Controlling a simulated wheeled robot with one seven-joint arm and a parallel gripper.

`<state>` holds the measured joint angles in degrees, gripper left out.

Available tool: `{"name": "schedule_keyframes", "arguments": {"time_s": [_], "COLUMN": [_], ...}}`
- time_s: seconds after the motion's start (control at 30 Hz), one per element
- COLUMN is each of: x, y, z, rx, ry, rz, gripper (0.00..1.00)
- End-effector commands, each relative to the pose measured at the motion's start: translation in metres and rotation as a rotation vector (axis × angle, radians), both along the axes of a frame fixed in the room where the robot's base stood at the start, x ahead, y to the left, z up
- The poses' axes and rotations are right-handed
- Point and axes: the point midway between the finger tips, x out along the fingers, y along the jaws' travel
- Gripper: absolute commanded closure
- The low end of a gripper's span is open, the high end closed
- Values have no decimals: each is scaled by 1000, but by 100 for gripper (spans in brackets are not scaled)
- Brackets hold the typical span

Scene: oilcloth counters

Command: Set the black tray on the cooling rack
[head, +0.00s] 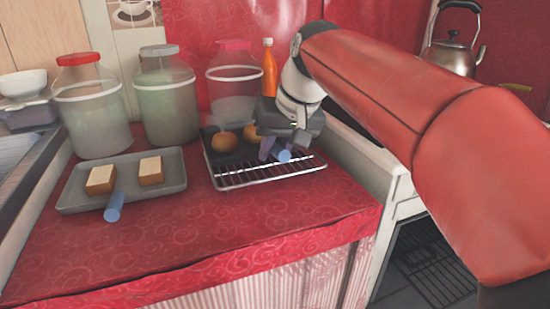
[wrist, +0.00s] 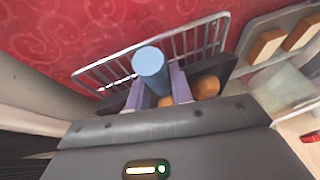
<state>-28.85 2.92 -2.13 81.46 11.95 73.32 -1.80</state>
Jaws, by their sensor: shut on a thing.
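The black tray (head: 208,134) carries round brown buns (head: 223,142) and has a blue handle (head: 284,156). My gripper (head: 274,149) is shut on this handle, which shows between the purple fingers in the wrist view (wrist: 151,66). The wire cooling rack (head: 262,178) lies on the red counter. The tray is over the back part of the rack, and the rack's front wires show bare. I cannot tell whether the tray touches the wires. My gripper hides much of the tray's right side.
A grey tray (head: 72,198) with two bread pieces and its own blue handle (head: 114,207) stands to the left. Jars (head: 90,110) and an orange bottle (head: 269,70) stand behind. A kettle (head: 452,55) is at the back right. The counter's front (head: 190,250) is clear.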

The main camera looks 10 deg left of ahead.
Motion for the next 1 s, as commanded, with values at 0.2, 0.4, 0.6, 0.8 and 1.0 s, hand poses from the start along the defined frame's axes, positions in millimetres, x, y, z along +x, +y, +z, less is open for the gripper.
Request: {"name": "schedule_keyframes", "arguments": {"time_s": [0.2, 0.4, 0.6, 0.8, 1.0], "x": [0, 0, 0, 0, -6], "y": [0, 0, 0, -1, -9], "z": [-13, -14, -13, -12, 11], "rx": [2, 0, 0, 0, 2], "ry": [-4, 1, 0, -1, -2], "rz": [0, 0, 0, 0, -1], "gripper": [100, 69, 56, 56, 56]}}
